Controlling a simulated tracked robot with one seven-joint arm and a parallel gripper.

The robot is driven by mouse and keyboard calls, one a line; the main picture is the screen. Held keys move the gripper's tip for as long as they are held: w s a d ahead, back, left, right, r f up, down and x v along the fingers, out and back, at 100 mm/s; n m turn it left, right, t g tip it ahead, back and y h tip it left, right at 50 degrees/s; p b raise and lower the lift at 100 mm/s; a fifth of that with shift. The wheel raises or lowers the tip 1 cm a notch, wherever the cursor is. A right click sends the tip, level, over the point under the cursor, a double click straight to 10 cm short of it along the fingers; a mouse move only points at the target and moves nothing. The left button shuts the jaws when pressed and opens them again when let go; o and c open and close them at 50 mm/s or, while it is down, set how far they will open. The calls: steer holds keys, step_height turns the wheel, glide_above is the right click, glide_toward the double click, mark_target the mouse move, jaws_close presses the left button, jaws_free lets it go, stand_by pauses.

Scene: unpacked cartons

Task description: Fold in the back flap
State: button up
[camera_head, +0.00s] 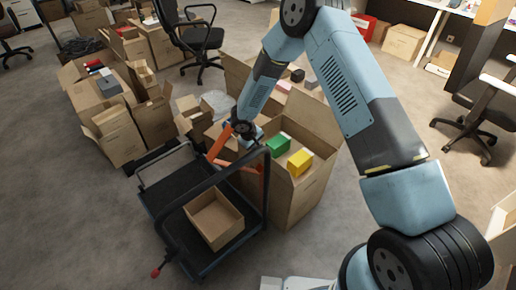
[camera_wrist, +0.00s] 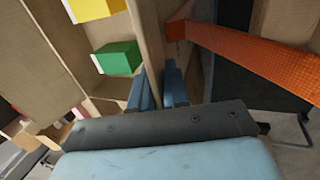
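A large open carton (camera_head: 305,195) stands right of the trolley. It holds a green box (camera_head: 278,145) and a yellow box (camera_head: 300,161), also seen in the wrist view as green (camera_wrist: 118,58) and yellow (camera_wrist: 95,8). A broad flap (camera_head: 314,122) stands up at its far right side; I cannot tell for sure which flap is the back one. My gripper (camera_head: 246,133) is low at the carton's left edge. In the wrist view its two blue fingers (camera_wrist: 160,88) are close together, with a narrow gap, by a carton wall (camera_wrist: 150,35). Whether they grip it is unclear.
An orange strip (camera_wrist: 260,50) runs beside my gripper, also visible in the head view (camera_head: 218,143). A black trolley (camera_head: 172,190) with a small open carton (camera_head: 214,219) stands left of the large carton. Filled cartons (camera_head: 118,135) crowd the left; the front left floor is clear.

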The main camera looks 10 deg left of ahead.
jaws_close()
stand_by(1.0)
